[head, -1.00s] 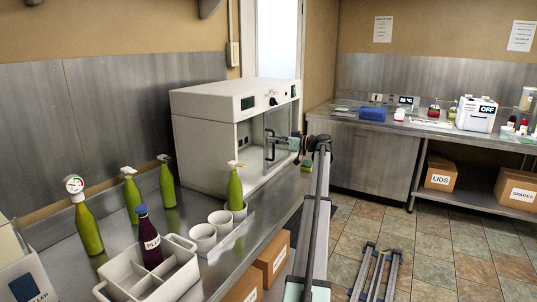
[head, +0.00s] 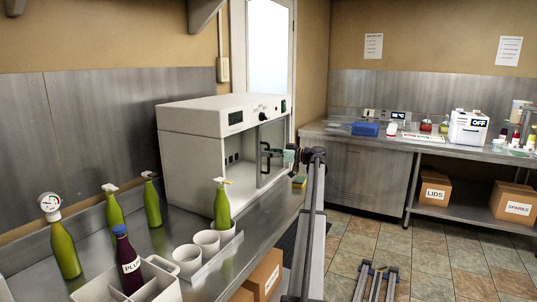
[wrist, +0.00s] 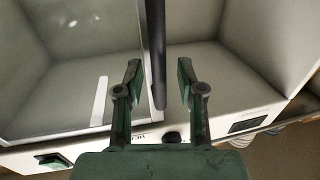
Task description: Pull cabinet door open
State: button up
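The cabinet (head: 188,138) is a white box with a dark display and knob on its upper front, standing on the steel counter. Its glass door (wrist: 70,70) fills the left of the wrist view. A dark upright handle (head: 264,160) shows at the door; in the wrist view the dark bar (wrist: 157,50) runs down between my fingers. My gripper (wrist: 159,82) is open, one finger on each side of the bar, with a visible gap on the right. In the head view my gripper (head: 280,156) is at the handle. Whether a finger touches the bar cannot be told.
Green spray bottles (head: 222,205), white cups (head: 206,241), a purple bottle (head: 127,260) and a divided caddy (head: 158,286) stand on the counter left of the cabinet. Tiled floor (head: 430,250) is free at right.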

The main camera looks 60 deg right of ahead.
jog(key=v, duration=1.2)
dwell(0.3)
